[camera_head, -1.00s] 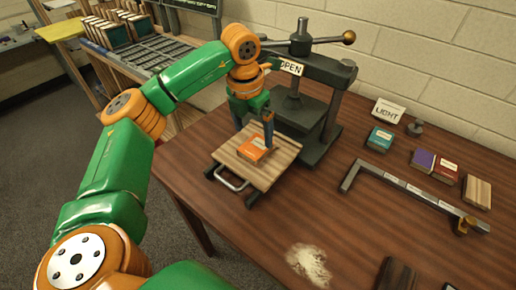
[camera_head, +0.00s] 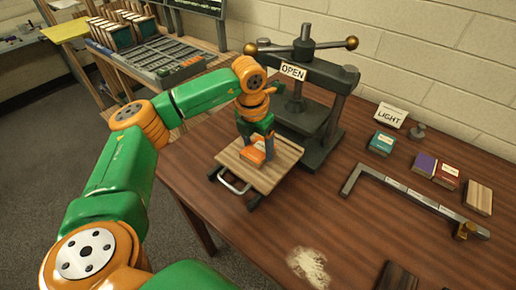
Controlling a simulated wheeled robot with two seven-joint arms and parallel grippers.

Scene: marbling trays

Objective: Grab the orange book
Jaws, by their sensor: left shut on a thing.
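The orange book (camera_head: 253,155) is a small block with a pale label, on or just above the wooden board (camera_head: 276,176) in front of the press. My left gripper (camera_head: 257,146) reaches down over the book and is shut on it. The fingers partly cover the book, and I cannot tell whether it is clear of the board. My right gripper does not show.
The dark press (camera_head: 320,125) with an OPEN sign (camera_head: 293,71) stands right behind the board. To the right are a teal book (camera_head: 381,143), a purple book (camera_head: 424,165), a red book (camera_head: 447,176) and an L-shaped metal bar (camera_head: 405,193). Pale powder (camera_head: 308,266) lies at the front.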

